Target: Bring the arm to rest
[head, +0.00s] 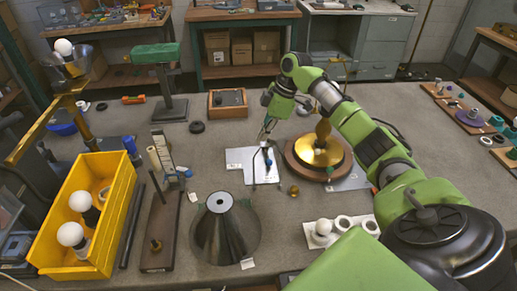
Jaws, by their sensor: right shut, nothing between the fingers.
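My right arm, green and black, reaches in from the lower right over the table. My right gripper (265,135) is shut and empty. It points down above a white sheet (236,160) near the middle of the table, just left of a round wooden base with a brass dome (319,152). A small dark stand-like part (267,160) is below the fingertips; I cannot tell whether they touch it. My left gripper is not in view.
A dark metal cone shade (224,230) stands at the front. A yellow bin (117,215) with bulbs is at the left, beside a brass arm (38,135). A green-topped stand (160,75) and a wooden box (228,103) are behind.

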